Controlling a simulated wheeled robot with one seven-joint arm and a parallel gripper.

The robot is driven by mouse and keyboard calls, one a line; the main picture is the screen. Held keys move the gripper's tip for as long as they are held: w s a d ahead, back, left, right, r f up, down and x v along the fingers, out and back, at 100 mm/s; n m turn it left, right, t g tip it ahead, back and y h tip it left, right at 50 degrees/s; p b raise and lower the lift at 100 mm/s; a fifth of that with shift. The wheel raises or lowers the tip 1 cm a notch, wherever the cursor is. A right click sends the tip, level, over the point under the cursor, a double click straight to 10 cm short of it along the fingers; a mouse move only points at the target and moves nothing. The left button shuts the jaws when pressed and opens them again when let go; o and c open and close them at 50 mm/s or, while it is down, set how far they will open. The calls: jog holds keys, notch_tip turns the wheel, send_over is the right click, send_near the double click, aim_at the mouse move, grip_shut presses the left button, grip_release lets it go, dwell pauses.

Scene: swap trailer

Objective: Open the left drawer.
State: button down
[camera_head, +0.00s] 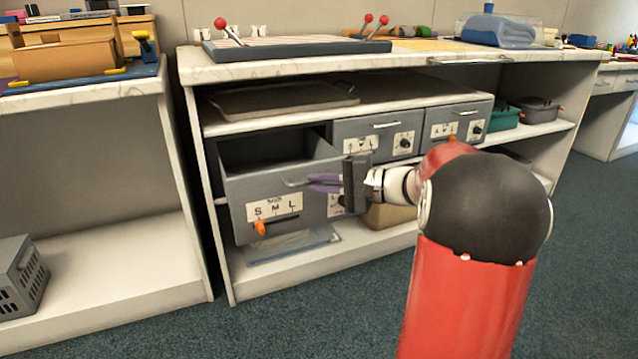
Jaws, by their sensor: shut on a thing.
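The left drawer (243,196) is a grey box under the counter, pulled well out, with its empty-looking inside open at the top. Its front has a white label with S, M, L and an orange knob at the lower left. My gripper (312,183), with purple fingers, is shut on the drawer's metal handle (291,184) at the front's upper right. The gripper's dark body hides the right end of the drawer front. My red and black arm comes in from the lower right.
Two more grey drawers (379,136) sit closed to the right. A dark tray (283,99) lies on the shelf above. A clear flat container (290,245) lies below the drawer. The counter (210,72) overhangs, and its left side panel stands close to the drawer. Carpet in front is free.

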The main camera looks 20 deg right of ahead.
jog(key=shift+s, duration=0.2)
jog(key=c, duration=1.5)
grip_release()
jog(key=v, duration=0.7)
jog(key=shift+s+d+p, duration=0.3)
jog(key=shift+p, duration=0.1)
